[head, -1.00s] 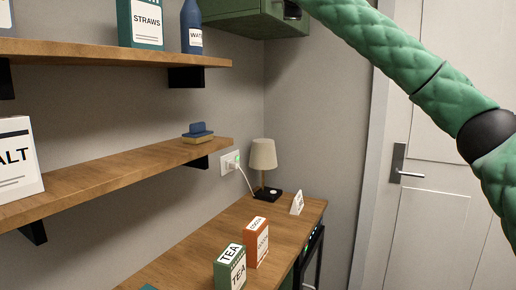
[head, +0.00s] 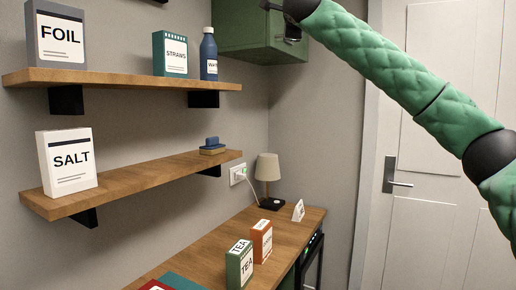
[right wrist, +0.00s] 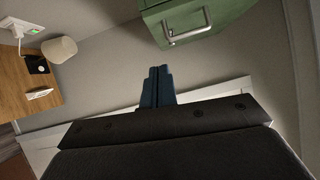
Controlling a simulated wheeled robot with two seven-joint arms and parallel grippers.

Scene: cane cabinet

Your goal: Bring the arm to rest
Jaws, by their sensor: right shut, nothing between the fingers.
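My right arm (head: 385,65), in green quilted covering, reaches in from the right edge of the head view up to the top, in front of the green wall cabinet (head: 255,35). Only a dark part of its far end shows there, at the top edge. In the right wrist view my right gripper (right wrist: 158,72) has its blue fingers together with nothing between them. The green cabinet (right wrist: 195,22) and its metal handle (right wrist: 188,33) are above the fingertips, with a visible gap between in the picture. My left gripper is not in view.
The counter (head: 205,250) bears tea (head: 240,264) and orange (head: 262,240) boxes and a lamp (head: 268,170). A white door (head: 430,220) is right.

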